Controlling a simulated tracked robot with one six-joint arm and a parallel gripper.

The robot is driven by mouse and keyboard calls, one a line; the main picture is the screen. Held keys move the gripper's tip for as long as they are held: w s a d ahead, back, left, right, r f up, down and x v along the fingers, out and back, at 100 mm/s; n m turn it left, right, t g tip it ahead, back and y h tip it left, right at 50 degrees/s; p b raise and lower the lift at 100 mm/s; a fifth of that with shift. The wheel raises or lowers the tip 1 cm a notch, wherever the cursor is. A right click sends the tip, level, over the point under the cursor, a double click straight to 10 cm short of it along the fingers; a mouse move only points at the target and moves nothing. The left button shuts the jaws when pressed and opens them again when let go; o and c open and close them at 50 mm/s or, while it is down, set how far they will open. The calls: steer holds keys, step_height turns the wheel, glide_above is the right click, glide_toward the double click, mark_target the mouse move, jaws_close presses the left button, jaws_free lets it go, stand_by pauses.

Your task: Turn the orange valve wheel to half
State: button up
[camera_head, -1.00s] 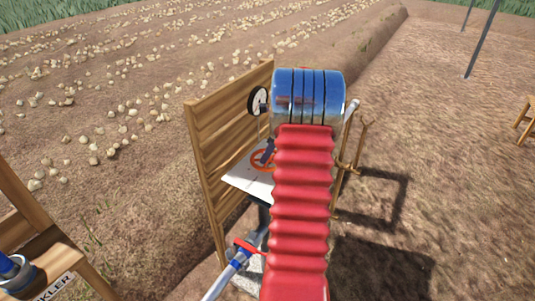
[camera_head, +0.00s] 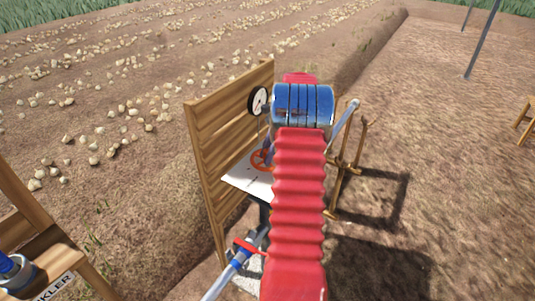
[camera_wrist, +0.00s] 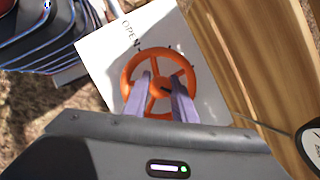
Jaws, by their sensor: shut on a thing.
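The orange valve wheel (camera_head: 257,161) lies over a white plate (camera_head: 238,181) beside a wooden board. In the wrist view the spoked wheel (camera_wrist: 129,75) is near the middle, with the white plate (camera_wrist: 101,48) around it. "OPEN" is printed on the plate past the wheel's upper left rim. My gripper (camera_wrist: 161,78) has its two purple fingers down inside the rim, close to the hub, and is shut on the wheel. In the head view my gripper (camera_head: 267,153) is partly hidden by my arm, as is the wheel's right side.
A round dial gauge (camera_head: 258,101) is fixed to the wooden board (camera_head: 222,125), close to my wrist; its edge shows in the wrist view (camera_wrist: 311,140). A pipe with a red lever (camera_head: 246,246) is below. A wooden stand (camera_head: 350,165) is right of my arm.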

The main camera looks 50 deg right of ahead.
steer(key=n+g, duration=0.1)
steer(key=n, duration=0.2)
steer(key=n+g, duration=0.1)
steer(key=n, duration=0.1)
steer(key=shift+w+r+n, duration=0.1)
steer(key=shift+n, duration=0.3)
steer(key=shift+d+n+g, duration=0.1)
steer(key=shift+n+g, duration=0.8)
steer(key=shift+n, duration=1.3)
steer(key=o, duration=0.8)
steer(key=shift+c, duration=0.2)
steer(key=v, duration=0.7)
